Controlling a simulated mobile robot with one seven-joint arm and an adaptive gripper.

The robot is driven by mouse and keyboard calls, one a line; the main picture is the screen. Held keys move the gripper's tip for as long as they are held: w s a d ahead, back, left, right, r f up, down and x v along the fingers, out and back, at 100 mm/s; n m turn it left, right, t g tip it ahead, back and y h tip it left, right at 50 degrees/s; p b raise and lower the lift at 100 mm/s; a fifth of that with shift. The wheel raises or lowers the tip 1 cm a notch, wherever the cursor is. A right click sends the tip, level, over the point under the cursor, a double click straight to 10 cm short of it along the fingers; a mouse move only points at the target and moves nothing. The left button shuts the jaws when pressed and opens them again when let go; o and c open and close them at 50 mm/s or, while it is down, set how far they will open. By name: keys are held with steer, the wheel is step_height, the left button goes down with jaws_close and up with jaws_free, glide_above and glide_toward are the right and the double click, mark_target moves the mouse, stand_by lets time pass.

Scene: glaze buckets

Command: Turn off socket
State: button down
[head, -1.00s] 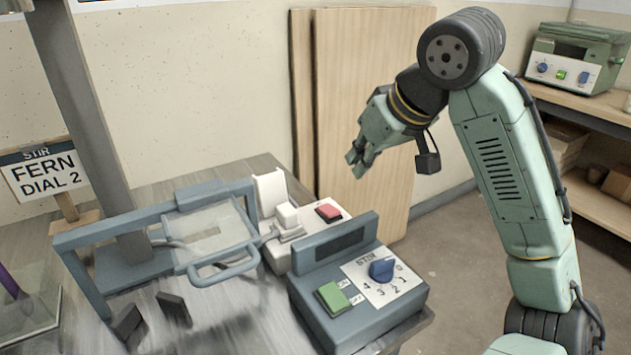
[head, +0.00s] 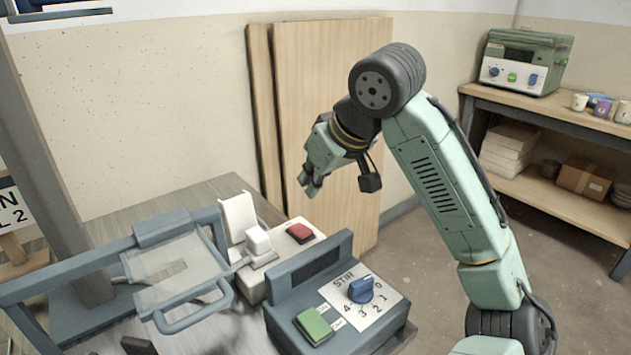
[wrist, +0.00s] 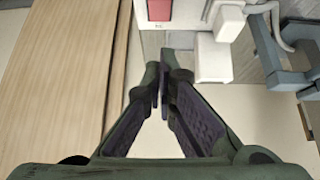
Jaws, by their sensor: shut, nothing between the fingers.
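The socket is a pale box (head: 254,290) on the table, with a red switch (head: 300,232) on top and a white plug (head: 258,240) with a grey lead to the switch's left. My gripper (head: 309,186) hangs in the air above and beyond the red switch, touching nothing. In the wrist view, the fingers (wrist: 162,88) are shut and empty. The red switch also shows there at the top edge (wrist: 160,10), partly cut off, with the white plug (wrist: 229,22) to its right. I cannot read whether the switch is on or off.
A grey control box with a blue dial (head: 361,290) and green button (head: 315,325) stands in front of the socket. A grey hinged frame with a clear panel (head: 170,267) is at left. Wooden boards (head: 330,100) lean on the wall behind. A shelf (head: 560,120) stands at right.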

glide_above(304, 231)
step_height(304, 231, down, 5)
steer(key=shift+w+a+r, duration=0.1)
steer(key=shift+w, duration=0.05)
step_height(304, 231, down, 4)
steer(key=shift+r, duration=0.2)
steer(key=shift+f, duration=0.4)
